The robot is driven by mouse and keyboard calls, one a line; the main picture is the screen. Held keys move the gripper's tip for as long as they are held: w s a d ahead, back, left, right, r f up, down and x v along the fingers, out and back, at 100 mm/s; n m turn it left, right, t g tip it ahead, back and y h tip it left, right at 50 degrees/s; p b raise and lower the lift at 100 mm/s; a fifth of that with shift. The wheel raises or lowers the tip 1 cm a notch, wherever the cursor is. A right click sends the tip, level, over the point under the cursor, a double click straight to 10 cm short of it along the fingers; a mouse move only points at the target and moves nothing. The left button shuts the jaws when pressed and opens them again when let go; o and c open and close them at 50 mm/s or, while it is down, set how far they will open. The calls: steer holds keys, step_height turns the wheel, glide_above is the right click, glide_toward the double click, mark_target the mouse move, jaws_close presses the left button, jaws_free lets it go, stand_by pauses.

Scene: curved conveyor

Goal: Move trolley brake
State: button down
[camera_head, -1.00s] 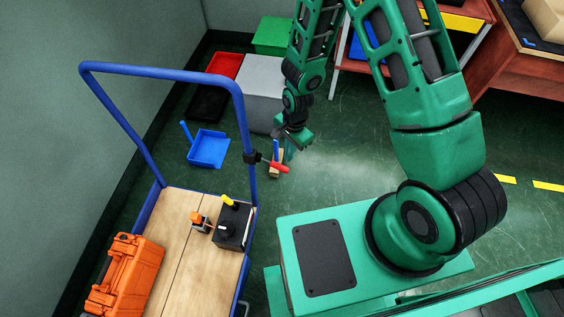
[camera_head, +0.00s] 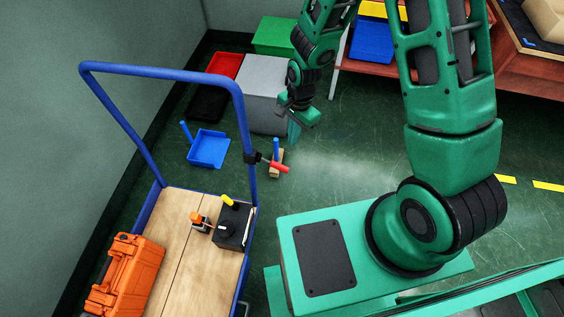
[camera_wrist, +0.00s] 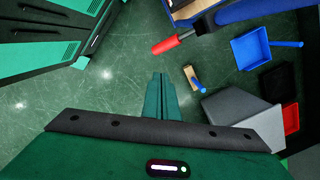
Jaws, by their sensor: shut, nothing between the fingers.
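The trolley's brake lever (camera_head: 279,167) has a red grip and sticks out to the right from a black clamp (camera_head: 252,157) on the trolley's blue handle frame. In the wrist view the red lever (camera_wrist: 166,45) lies beyond my fingertips, on a dark stem beside the blue tube. My gripper (camera_head: 294,136) is shut and empty, hanging above and to the right of the lever in the head view, apart from it. Its closed fingers (camera_wrist: 159,82) also show in the wrist view. The trolley deck (camera_head: 178,235) is light wood.
The deck bears an orange case (camera_head: 126,275) and a black box (camera_head: 233,226). A wooden brush (camera_head: 276,150) with a blue handle and a blue dustpan (camera_head: 208,149) lie on the floor. A grey box (camera_head: 258,90) stands behind my gripper.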

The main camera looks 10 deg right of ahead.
steer(key=shift+d+r, duration=0.15)
steer(key=shift+r, duration=1.25)
steer(key=s+d+r+n+h, duration=0.1)
steer(key=s+d+r, duration=0.2)
steer(key=d+r, duration=0.6)
steer(key=s+d+r+n+h, duration=0.1)
steer(key=s+d+r+n, duration=0.1)
steer(key=d+r, duration=0.75)
steer(key=s+d+r, duration=0.2)
steer(key=s+r, duration=0.1)
steer(key=s, duration=0.2)
steer(key=s+d+r+n, duration=0.1)
steer(key=s+d+r, duration=0.2)
steer(key=s, duration=0.3)
steer(key=s+d+r+n+y, duration=0.1)
steer(key=s+d+r, duration=0.1)
steer(key=s, duration=0.4)
steer(key=shift+s+d+r+t, duration=0.2)
steer(key=shift+d+r+t, duration=0.15)
steer(key=shift+r, duration=0.55)
